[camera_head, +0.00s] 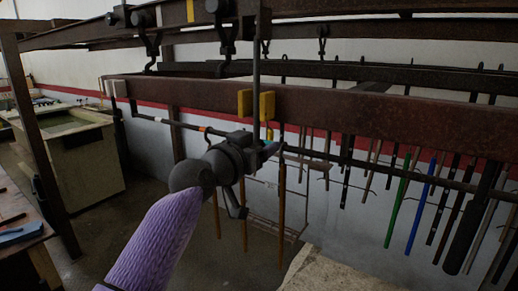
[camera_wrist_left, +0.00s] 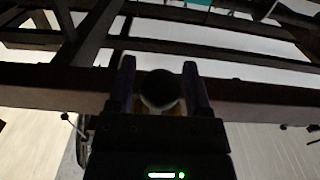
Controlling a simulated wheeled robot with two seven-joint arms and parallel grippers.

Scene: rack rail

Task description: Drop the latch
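A yellow latch-like fitting (camera_head: 266,105) sits on the brown rail (camera_head: 370,115), with a dark upright rod (camera_head: 256,60) beside it. I cannot tell which part is the latch itself. My left gripper (camera_head: 268,149) is just below the rail and the yellow fitting. In the left wrist view, the fingers of my left gripper (camera_wrist_left: 160,75) stand apart on either side of a round dark end (camera_wrist_left: 160,90). Narrow gaps show between it and the fingers, and a little yellow shows below it. Whether a fingertip touches it is hidden. My right gripper is not in view.
A thin dark bar (camera_head: 390,172) runs below the rail, with several hanging rods, including a green one (camera_head: 402,200) and a blue one (camera_head: 420,205). More beams and hooks are overhead. A pale tank (camera_head: 85,165) stands at left.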

